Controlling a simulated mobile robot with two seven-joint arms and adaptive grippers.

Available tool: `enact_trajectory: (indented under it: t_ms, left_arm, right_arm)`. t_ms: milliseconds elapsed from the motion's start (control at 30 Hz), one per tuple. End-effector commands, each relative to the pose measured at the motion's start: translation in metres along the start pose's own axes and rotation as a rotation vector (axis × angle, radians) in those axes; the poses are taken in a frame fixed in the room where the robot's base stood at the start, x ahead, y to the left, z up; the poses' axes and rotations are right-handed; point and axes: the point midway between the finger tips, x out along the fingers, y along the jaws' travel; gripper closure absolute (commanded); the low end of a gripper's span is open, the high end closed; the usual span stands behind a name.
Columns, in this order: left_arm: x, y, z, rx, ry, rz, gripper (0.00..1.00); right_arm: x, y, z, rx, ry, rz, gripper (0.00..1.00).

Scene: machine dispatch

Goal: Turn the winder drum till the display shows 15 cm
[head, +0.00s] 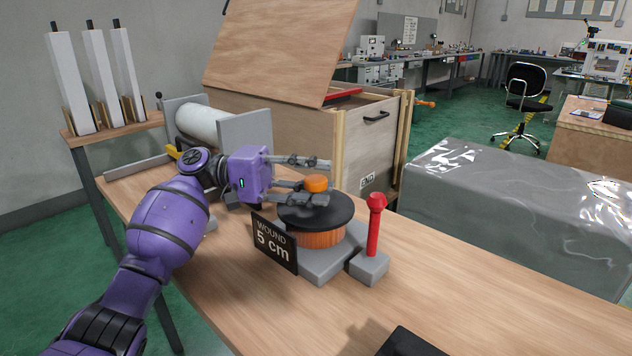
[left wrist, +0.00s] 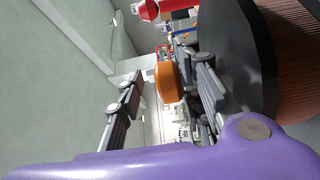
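The winder drum (head: 321,238) is wound in orange under a black top disc (head: 300,214), on a grey base (head: 325,268). An orange knob (head: 316,183) stands off-centre on the disc. The dark display (head: 274,244) in front reads "WOUND 5 cm". My left gripper (head: 328,180) is open above the disc, its fingers pointing right on either side of the knob. In the left wrist view the knob (left wrist: 167,80) lies between the spread fingers, closer to the finger by the disc, with a clear gap to the other. Whether that nearer finger touches is unclear.
A red post (head: 375,225) on a grey block stands just right of the drum. A white roll (head: 205,122) between grey plates and a wooden crate (head: 375,145) stand behind. A dark object (head: 408,344) shows at the bottom edge. The wooden tabletop (head: 460,290) is clear at right.

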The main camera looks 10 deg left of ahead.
Motion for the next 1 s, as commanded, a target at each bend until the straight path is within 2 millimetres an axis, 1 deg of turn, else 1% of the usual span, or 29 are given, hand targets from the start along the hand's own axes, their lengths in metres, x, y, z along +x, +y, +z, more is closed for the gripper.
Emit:
enact_trajectory:
  t_ms: [167, 267, 367, 600, 733, 800, 900, 1000]
  left_arm:
    - [0.000, -0.004, 0.001, -0.005, -0.002, -0.004, 0.66]
    - [-0.006, -0.004, 0.000, -0.006, -0.001, -0.006, 0.66]
    - [-0.019, -0.004, 0.000, -0.007, 0.000, -0.006, 0.66]
    - [-0.071, -0.003, -0.001, -0.006, 0.002, -0.004, 0.66]
    - [-0.095, -0.002, -0.001, -0.004, 0.001, -0.003, 0.66]
    - [-0.105, -0.002, -0.001, -0.005, 0.001, -0.003, 0.66]
    - [-0.115, -0.002, -0.001, -0.004, 0.000, -0.002, 0.66]
    - [-0.119, -0.002, 0.000, -0.003, -0.001, -0.003, 0.66]
  right_arm:
    - [-0.003, 0.001, 0.005, 0.004, -0.009, 0.003, 1.00]
    - [-0.003, 0.001, 0.005, 0.003, -0.011, 0.004, 1.00]
    - [-0.002, 0.001, 0.005, 0.002, -0.010, 0.003, 1.00]
    - [-0.002, 0.001, 0.005, 0.001, -0.009, 0.002, 1.00]
    - [-0.002, 0.001, 0.005, 0.000, -0.008, 0.002, 1.00]
    - [-0.002, 0.001, 0.005, 0.000, -0.008, 0.002, 1.00]
    - [-0.002, 0.001, 0.005, 0.000, -0.008, 0.002, 1.00]
    - [-0.002, 0.001, 0.005, 0.000, -0.008, 0.002, 1.00]
